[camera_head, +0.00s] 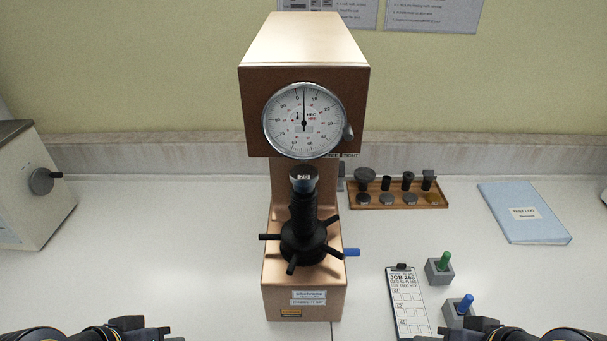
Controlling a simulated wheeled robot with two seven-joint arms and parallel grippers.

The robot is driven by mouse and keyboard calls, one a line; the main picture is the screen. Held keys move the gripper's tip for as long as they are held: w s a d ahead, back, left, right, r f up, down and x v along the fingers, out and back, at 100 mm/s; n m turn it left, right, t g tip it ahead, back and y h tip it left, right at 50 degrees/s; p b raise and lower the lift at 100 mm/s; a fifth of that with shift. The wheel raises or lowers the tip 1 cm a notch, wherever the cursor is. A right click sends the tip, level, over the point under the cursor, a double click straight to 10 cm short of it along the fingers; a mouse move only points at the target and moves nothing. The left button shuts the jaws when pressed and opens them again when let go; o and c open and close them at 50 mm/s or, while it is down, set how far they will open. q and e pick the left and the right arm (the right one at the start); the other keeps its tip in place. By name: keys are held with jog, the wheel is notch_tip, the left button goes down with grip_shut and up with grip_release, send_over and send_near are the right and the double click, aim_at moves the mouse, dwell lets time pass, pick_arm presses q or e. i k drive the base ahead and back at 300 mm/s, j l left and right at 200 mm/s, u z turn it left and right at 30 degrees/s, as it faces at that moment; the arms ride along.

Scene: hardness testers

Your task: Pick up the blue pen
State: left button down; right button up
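The blue pen (466,302) stands upright in a small grey holder block (452,317) at the lower right of the white bench. Only its upper part shows. My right gripper (480,329) shows only in part at the bottom edge, in front of the holder and overlapping its lower side. My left gripper (130,328) shows only in part at the bottom left, far from the pen. The fingertips of both are not clear, so I cannot tell whether they are open or shut.
A green pen (445,260) stands in another grey block (439,273) just behind. A clipboard (408,305) lies left of the blocks. The hardness tester (305,50), with a blue-tipped lever (352,252), fills the middle. A wooden tray (385,203) and blue folder (535,226) lie behind.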

aim_at(468, 301)
jog(key=z, duration=1.45)
jog(key=i+l+u, duration=0.35)
jog(key=l, duration=0.25)
jog(key=i+l+u, duration=0.2)
jog(key=l, duration=0.15)
jog(key=l+u, duration=0.2)
jog(key=l, duration=0.15)
jog(key=l+u, duration=0.15)
jog(key=l, duration=0.2)
jog(key=i, duration=0.05)
